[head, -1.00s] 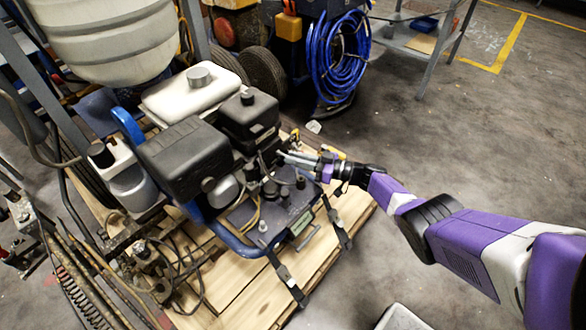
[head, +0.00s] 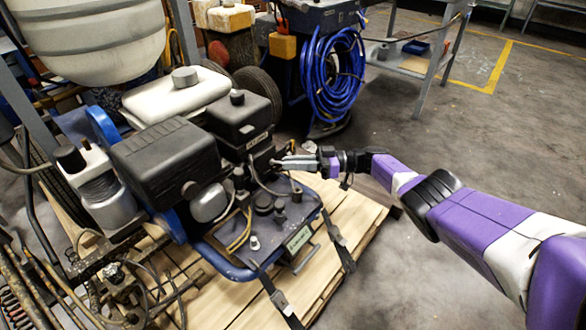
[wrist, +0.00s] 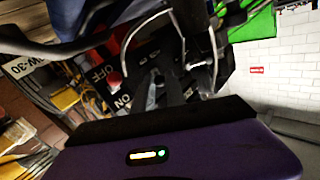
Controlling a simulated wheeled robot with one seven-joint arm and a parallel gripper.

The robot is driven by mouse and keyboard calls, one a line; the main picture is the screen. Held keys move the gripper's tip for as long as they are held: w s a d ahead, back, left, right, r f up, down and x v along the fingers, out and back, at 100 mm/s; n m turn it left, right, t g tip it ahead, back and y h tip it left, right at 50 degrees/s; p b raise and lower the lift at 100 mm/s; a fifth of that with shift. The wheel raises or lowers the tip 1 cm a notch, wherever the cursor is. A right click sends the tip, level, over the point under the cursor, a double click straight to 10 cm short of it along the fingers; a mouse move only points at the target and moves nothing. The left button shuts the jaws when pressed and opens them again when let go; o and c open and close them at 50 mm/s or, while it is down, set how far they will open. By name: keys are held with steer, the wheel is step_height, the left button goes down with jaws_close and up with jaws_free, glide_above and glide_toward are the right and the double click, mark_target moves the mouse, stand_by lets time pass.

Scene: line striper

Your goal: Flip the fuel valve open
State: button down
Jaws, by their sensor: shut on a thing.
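The small engine of the line striper (head: 165,160) sits on the wooden pallet, with a black box-shaped part (head: 240,118) on its right side. My gripper (head: 275,163) reaches in from the right, its fingertips against the engine's side just below that black part. In the wrist view, the fingers (wrist: 165,85) are close together beside a black label (wrist: 105,76) reading OFF and ON, with a small red part next to it. My gripper is shut on a small part there, which looks to be the fuel valve lever. The fingers mostly hide it, so its position cannot be told.
A blue frame tube (head: 225,268) and several cables lie below my gripper. A coiled blue hose (head: 335,75) hangs behind. The wooden pallet (head: 345,225) extends to the right, with open concrete floor (head: 455,150) beyond it.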

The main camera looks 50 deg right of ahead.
steer(key=shift+w, duration=0.1)
stand_by(0.3)
steer(key=c, duration=1.4)
jaws_free()
steer(key=b+v, duration=0.1)
steer(key=v, duration=0.7)
steer(key=shift+a, duration=0.1)
